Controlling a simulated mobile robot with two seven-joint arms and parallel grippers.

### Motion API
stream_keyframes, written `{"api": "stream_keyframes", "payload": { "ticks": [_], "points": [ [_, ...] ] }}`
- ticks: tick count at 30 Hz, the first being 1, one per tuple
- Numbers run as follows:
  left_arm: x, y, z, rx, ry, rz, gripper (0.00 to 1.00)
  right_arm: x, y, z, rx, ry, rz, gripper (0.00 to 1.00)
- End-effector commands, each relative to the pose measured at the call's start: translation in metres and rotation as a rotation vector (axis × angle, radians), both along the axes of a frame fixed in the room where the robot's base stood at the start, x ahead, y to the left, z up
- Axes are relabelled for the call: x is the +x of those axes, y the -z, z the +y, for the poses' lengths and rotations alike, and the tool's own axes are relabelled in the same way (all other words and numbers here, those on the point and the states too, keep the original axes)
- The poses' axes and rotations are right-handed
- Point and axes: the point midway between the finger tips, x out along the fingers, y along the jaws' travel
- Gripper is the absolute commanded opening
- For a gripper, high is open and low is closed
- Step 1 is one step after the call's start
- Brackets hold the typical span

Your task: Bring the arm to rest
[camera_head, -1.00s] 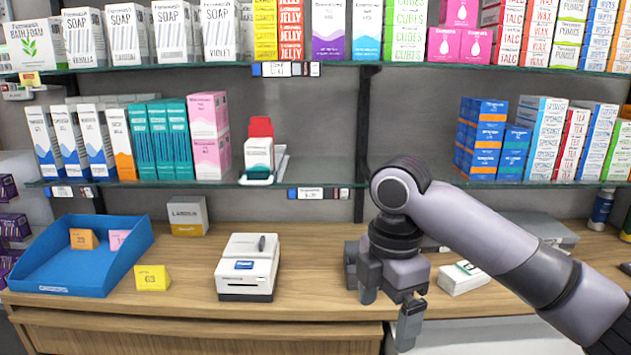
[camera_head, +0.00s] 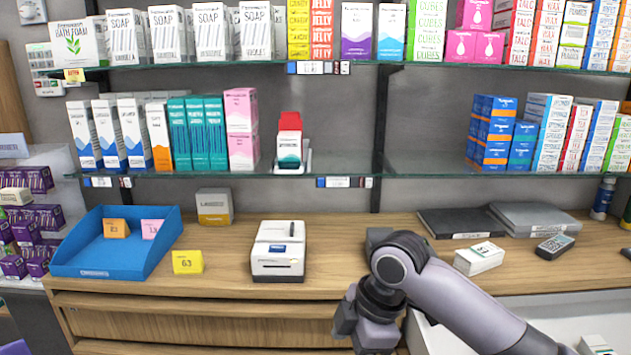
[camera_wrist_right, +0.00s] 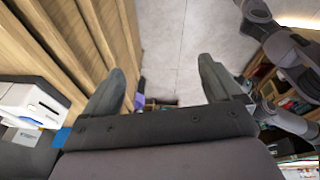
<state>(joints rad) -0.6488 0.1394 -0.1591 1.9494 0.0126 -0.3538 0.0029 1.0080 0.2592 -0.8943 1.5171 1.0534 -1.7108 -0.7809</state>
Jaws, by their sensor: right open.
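My right arm (camera_head: 455,295) comes in from the lower right in the head view, in front of the counter. Its right gripper (camera_head: 360,345) hangs low at the counter's front edge, with the fingertips cut off by the picture's bottom. In the right wrist view the right gripper (camera_wrist_right: 160,90) has its two fingers wide apart, with nothing between them but floor behind. My left gripper is not in the head view.
The wooden counter (camera_head: 350,235) bears a blue tray (camera_head: 110,268), a yellow card marked 63 (camera_head: 187,262), a white printer (camera_head: 278,250) and a small white box (camera_head: 479,258). Glass shelves (camera_head: 340,165) with product boxes stand behind. Wooden counter fronts (camera_wrist_right: 75,40) and floor (camera_wrist_right: 180,60) show below.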

Motion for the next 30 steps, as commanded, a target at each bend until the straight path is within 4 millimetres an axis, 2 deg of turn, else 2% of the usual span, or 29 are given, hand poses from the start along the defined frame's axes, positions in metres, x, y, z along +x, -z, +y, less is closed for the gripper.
{"api": "stream_keyframes", "payload": {
  "ticks": [1, 7, 14, 19, 23, 30],
  "points": [
    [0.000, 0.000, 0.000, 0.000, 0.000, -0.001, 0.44, -0.004, 0.017, 0.007, 0.049, 0.040, 0.007, 0.92],
    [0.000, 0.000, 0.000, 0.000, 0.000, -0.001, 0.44, -0.012, 0.066, 0.025, 0.240, 0.252, 0.000, 0.92],
    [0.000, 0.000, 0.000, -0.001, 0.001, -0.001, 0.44, -0.025, 0.115, 0.025, 0.426, 0.527, -0.009, 0.92],
    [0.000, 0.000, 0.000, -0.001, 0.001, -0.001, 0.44, -0.039, 0.149, 0.010, 0.534, 0.739, -0.027, 0.92],
    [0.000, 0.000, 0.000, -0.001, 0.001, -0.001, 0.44, -0.055, 0.173, -0.010, 0.593, 0.900, -0.053, 0.92],
    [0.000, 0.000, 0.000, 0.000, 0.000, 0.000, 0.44, -0.098, 0.211, -0.062, 0.661, 1.169, -0.131, 0.92]
  ]
}}
